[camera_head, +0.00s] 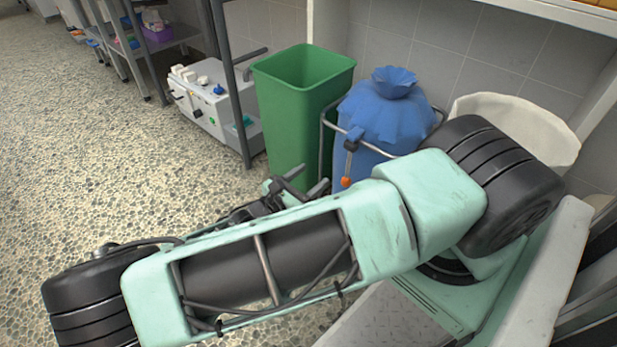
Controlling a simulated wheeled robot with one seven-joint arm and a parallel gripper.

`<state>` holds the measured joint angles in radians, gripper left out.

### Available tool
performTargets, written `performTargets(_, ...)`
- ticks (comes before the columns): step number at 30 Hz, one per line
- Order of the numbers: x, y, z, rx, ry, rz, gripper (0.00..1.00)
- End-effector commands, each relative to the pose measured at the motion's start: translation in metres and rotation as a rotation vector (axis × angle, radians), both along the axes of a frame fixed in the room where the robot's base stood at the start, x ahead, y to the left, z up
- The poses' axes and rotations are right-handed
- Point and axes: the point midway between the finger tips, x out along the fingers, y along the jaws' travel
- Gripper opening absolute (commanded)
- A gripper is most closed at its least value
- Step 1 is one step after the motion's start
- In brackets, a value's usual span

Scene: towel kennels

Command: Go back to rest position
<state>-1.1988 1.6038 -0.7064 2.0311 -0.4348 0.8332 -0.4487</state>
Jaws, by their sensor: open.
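My gripper (305,181) shows just beyond my mint-green arm link, in front of the green bin. Its two dark fingertips stand apart, and no object shows between them. The link hides part of the gripper's body. My arm lies bent across the lower half of the view, from the right side to the lower left.
An open green bin (300,100) stands against the tiled wall. Beside it are a tied blue bag (385,115) in a metal frame and a white container (535,125). A white machine (205,95) and a shelf rack (175,42) stand left. The speckled floor (80,150) is clear at left.

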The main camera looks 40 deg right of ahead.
Motion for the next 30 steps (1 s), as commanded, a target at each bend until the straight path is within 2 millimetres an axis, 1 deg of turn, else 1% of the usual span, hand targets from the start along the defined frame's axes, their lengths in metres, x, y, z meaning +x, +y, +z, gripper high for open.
performTargets(14,0.000,0.000,0.000,0.005,-0.001,-0.003,0.58)
performTargets(17,-0.008,0.003,-0.003,0.050,-0.008,-0.036,0.58)
performTargets(19,-0.019,0.010,-0.007,0.114,-0.016,-0.081,0.58)
performTargets(20,-0.025,0.014,-0.009,0.149,-0.022,-0.107,0.58)
performTargets(23,-0.047,0.034,-0.013,0.288,-0.047,-0.208,0.58)
performTargets(25,-0.062,0.052,-0.013,0.388,-0.068,-0.279,0.58)
performTargets(28,-0.079,0.080,-0.007,0.526,-0.100,-0.374,0.58)
performTargets(30,-0.088,0.100,0.001,0.619,-0.125,-0.435,0.58)
